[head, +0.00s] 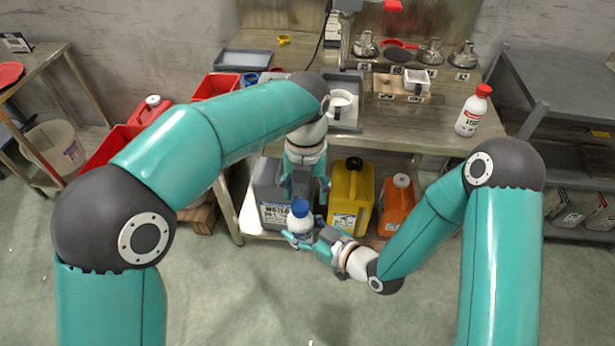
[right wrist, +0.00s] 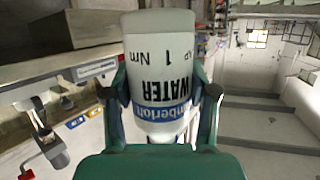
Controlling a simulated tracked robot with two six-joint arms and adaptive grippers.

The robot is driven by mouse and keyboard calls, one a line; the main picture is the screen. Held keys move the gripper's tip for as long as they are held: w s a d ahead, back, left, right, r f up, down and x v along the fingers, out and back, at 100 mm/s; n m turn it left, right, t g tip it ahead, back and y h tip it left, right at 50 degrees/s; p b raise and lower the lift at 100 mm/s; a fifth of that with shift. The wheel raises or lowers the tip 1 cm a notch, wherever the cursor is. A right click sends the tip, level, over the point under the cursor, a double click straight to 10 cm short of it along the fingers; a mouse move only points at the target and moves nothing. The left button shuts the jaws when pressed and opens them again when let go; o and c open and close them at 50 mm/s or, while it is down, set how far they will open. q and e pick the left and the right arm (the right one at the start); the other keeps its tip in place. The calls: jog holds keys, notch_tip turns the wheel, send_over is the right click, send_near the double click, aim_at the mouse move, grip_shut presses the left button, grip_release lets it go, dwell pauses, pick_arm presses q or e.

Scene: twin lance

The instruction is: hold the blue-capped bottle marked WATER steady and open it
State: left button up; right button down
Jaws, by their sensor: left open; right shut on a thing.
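The WATER bottle, white with a blue cap (head: 300,207), is held off the floor in front of the bench in the head view. Its white body (right wrist: 160,60) fills the middle of the right wrist view, upside down in that picture, with the label WATER readable; its cap does not show there. My right gripper (head: 304,237) is shut on the bottle's body, with one finger on each side in the right wrist view (right wrist: 163,105). My left gripper (head: 306,192) is open, pointing down just above the cap. Whether its fingers touch the cap I cannot tell.
Behind the bottle, a grey canister (head: 270,195), a yellow canister (head: 351,190) and an orange canister (head: 396,205) stand under the bench. A red-capped white bottle (head: 473,112) stands on the bench top (head: 440,130). The floor in front is clear.

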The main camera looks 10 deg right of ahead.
aim_at(301, 224)
pick_arm(q)
jog(key=shift+f, duration=1.4)
jog(key=shift+c, duration=0.3)
